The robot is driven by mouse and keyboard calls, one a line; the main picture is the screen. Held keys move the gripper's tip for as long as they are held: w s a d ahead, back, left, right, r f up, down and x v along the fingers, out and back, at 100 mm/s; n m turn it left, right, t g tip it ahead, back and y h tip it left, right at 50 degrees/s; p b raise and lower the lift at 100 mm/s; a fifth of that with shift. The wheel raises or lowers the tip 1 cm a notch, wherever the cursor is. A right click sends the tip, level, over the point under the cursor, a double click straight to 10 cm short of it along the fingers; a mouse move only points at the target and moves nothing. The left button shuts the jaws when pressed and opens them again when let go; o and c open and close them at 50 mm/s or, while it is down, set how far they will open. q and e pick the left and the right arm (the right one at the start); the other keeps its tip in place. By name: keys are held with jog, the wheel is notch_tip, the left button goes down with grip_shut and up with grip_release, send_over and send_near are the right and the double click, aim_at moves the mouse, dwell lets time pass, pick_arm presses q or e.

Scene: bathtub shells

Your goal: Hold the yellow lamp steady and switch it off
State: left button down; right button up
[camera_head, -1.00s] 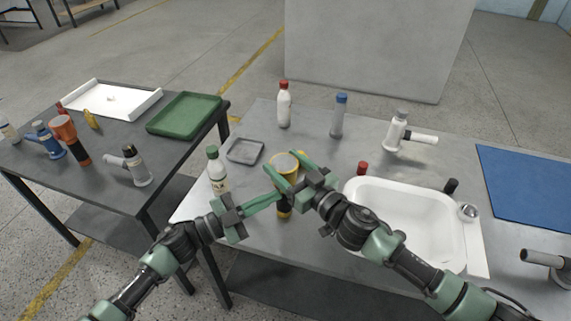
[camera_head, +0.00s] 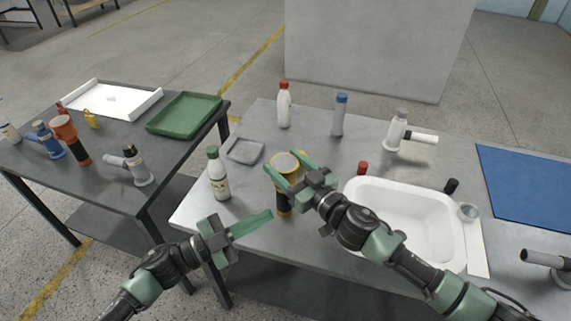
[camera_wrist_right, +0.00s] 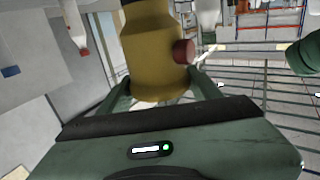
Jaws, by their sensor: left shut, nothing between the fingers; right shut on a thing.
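The yellow lamp (camera_head: 292,178), with a dark lower handle and a pale round top, stands upright near the front of the grey table. My right gripper (camera_head: 287,171) is shut on its yellow upper body. In the right wrist view the yellow lamp (camera_wrist_right: 152,55) fills the space between the fingers, and a reddish-brown knob (camera_wrist_right: 183,52) sticks out of its side. My left gripper (camera_head: 271,214) is shut and empty, in front of and to the left of the lamp, apart from it. I cannot tell whether the lamp is lit.
A green-capped bottle (camera_head: 218,175) and a small grey tray (camera_head: 245,151) are left of the lamp. A white basin (camera_head: 415,218) with a red-capped item (camera_head: 362,168) by its rim is close on the right. Other bottles stand behind.

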jog(key=o, duration=1.6)
jog(key=v, duration=1.2)
